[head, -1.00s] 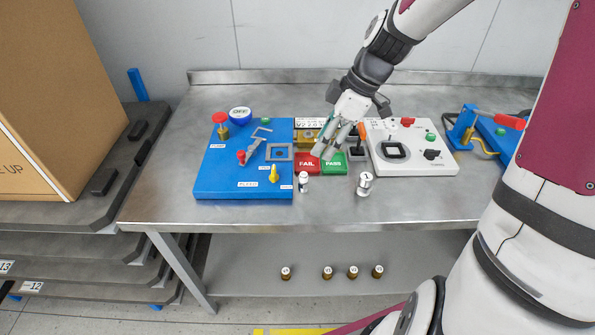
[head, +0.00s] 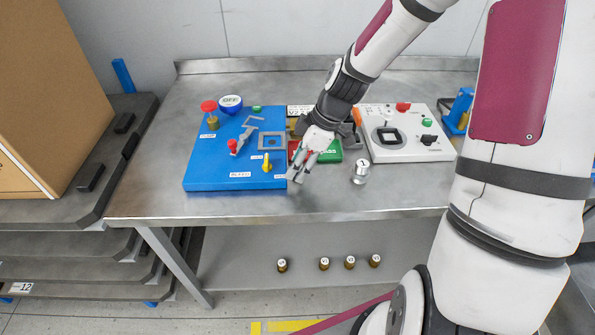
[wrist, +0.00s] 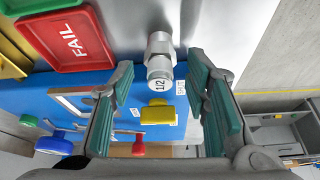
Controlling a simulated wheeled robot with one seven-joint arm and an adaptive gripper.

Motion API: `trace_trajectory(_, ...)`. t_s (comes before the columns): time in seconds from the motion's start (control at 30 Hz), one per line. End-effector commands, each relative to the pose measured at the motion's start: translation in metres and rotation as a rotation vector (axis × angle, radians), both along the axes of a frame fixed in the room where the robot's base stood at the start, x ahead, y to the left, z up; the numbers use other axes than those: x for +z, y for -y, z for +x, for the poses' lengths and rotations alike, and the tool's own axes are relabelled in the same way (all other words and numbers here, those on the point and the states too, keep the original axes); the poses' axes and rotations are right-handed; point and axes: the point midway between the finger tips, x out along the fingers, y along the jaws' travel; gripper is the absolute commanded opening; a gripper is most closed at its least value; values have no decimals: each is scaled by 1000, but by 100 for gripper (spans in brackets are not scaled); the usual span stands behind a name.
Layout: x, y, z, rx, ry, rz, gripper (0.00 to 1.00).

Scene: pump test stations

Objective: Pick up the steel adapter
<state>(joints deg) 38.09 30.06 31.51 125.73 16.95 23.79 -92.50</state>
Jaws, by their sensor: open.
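A steel adapter (wrist: 160,52) with a hex body and a round end marked 1/2 shows in the wrist view. It lies between my two green-padded fingertips or just past them; I cannot tell which. My gripper (wrist: 161,75) is open, with a gap on both sides of the adapter. In the head view my gripper (head: 299,172) is low over the table, at the right front corner of the blue test board (head: 215,176), and hides this adapter. A second steel fitting (head: 360,172) stands on the table to the right of my gripper.
The red FAIL tray (wrist: 72,38) is close by in the wrist view. The green tray (head: 328,152) and white test board (head: 398,150) lie behind and right. Several brass fittings (head: 324,264) stand on the lower shelf. The table front is clear.

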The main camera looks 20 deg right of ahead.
Motion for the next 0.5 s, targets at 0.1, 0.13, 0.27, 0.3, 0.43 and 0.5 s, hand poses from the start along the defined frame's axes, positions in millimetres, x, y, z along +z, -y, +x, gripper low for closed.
trace_trajectory(0.1, -4, -1, 1, -1, 0, 0, 43)
trace_trajectory(0.13, -4, -1, 1, -1, 0, 0, 43)
trace_trajectory(0.27, -3, -1, 1, -1, 0, 0, 43)
trace_trajectory(0.3, -3, -1, 1, 0, 1, 0, 34)
trace_trajectory(0.43, -3, -1, 0, 0, 1, 0, 4)
trace_trajectory(0.5, -3, -1, 0, 0, 1, 0, 0)
